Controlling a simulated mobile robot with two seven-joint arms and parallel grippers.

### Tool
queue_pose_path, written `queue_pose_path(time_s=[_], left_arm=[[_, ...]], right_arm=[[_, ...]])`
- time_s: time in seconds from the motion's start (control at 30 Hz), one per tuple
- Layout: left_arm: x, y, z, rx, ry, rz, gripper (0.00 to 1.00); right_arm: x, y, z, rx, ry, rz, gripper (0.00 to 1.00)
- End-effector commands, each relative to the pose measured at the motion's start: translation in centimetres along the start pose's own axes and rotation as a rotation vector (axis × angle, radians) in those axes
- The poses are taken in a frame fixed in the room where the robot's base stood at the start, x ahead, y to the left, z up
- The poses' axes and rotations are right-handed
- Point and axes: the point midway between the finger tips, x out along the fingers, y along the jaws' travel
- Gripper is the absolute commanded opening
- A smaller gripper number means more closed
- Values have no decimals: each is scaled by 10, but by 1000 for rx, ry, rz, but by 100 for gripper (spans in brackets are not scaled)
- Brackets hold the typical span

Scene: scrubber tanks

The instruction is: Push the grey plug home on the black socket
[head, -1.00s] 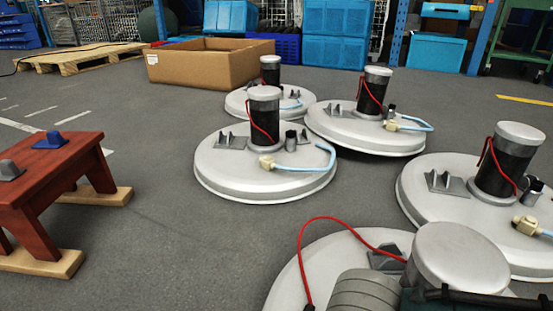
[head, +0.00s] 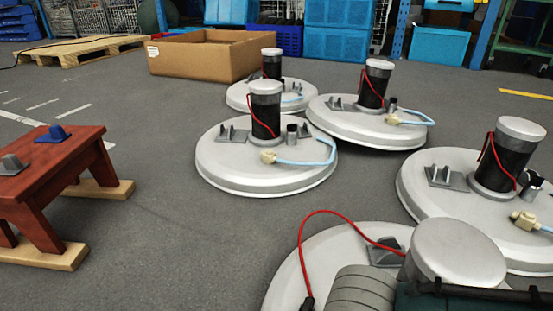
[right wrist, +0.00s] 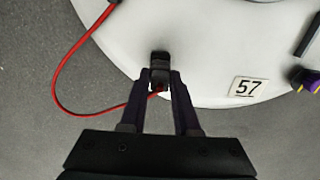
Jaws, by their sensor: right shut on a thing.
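In the right wrist view, the grey plug (right wrist: 160,72) is between my right gripper's fingertips (right wrist: 161,82), which are closed on it. A red cable (right wrist: 62,85) loops to the plug from the left. The black socket (right wrist: 160,56) is straight ahead of the plug, on the pale round tank lid (right wrist: 215,50). Plug and socket look in line and very close or touching; I cannot tell how deep the plug sits. In the head view, the nearest tank (head: 290,277) shows the red cable (head: 327,213) running down to a dark end at the bottom edge. My left gripper is out of view.
Several similar tanks, one being (head: 265,175), stand behind. A red-brown stool (head: 75,160) is at left, a cardboard box (head: 205,58) at the back. Floor between stool and tanks is clear.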

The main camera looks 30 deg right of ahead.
Motion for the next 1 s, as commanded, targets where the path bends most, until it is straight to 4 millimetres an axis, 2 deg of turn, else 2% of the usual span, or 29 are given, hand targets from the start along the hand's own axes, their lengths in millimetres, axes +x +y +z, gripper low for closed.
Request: queue_pose_path(time_s=[0.27, 0.87, 0.9, 1.0], left_arm=[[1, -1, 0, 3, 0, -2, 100], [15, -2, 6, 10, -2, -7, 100], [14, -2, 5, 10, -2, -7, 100], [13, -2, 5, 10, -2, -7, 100]], right_arm=[[1, 0, 0, 0, 0, 0, 0], [19, 0, 0, 0, 1, -1, 0], [18, 0, 0, -1, 1, -1, 34], [17, 0, 0, 0, 1, -1, 46]])
